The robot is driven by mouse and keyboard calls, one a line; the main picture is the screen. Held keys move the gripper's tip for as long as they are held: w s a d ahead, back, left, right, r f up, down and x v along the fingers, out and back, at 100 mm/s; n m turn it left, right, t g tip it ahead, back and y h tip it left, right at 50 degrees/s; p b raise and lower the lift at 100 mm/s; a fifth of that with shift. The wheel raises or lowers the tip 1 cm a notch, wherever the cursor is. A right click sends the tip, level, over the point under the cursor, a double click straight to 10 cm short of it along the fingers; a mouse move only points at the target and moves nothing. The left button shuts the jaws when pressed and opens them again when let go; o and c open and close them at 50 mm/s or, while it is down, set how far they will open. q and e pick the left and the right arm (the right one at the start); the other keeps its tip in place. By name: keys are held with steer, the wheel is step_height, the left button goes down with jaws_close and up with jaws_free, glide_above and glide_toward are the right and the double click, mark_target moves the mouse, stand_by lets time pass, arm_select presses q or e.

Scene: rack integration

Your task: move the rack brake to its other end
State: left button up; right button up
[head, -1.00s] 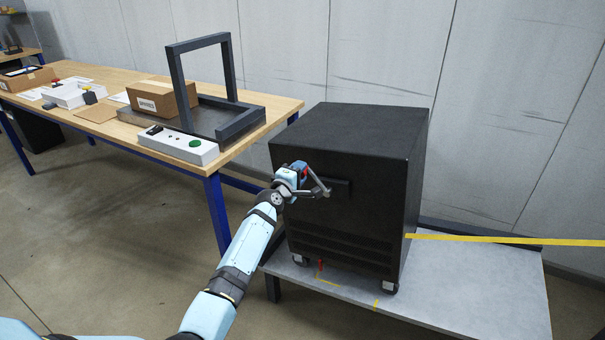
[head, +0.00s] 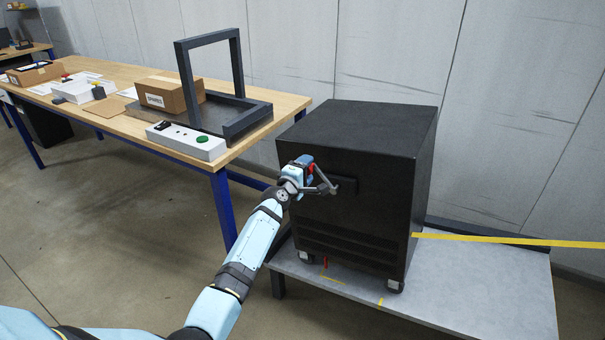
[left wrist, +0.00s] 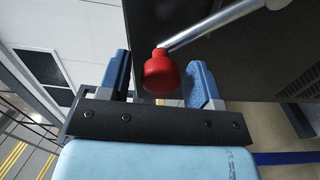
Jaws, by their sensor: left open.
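The rack is a black cabinet (head: 355,215) on casters. The brake lever (head: 325,180), a grey rod with a red knob, shows at the upper part of its front face, beside a dark block. In the left wrist view the red knob (left wrist: 161,74) sits between the two blue fingers, with the grey rod (left wrist: 215,24) running up to the right. My left gripper (head: 312,168) is open around the knob. My right gripper is not in view.
The rack stands on a low grey platform (head: 475,290). A yellow strip (head: 520,240) runs to the right of it. A wooden workbench (head: 110,82) with a dark frame, a cardboard box and a white button box (head: 186,141) stands at the left. A small red part (head: 325,262) shows near the rack's bottom.

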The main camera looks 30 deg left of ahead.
arm_select(q)
steer(key=s+p, duration=0.1)
steer(key=s, duration=1.2)
steer(key=shift+s+a+p, duration=0.2)
steer(key=shift+s+p, duration=0.1)
steer(key=shift+s, duration=0.05)
steer(key=shift+f, duration=0.1)
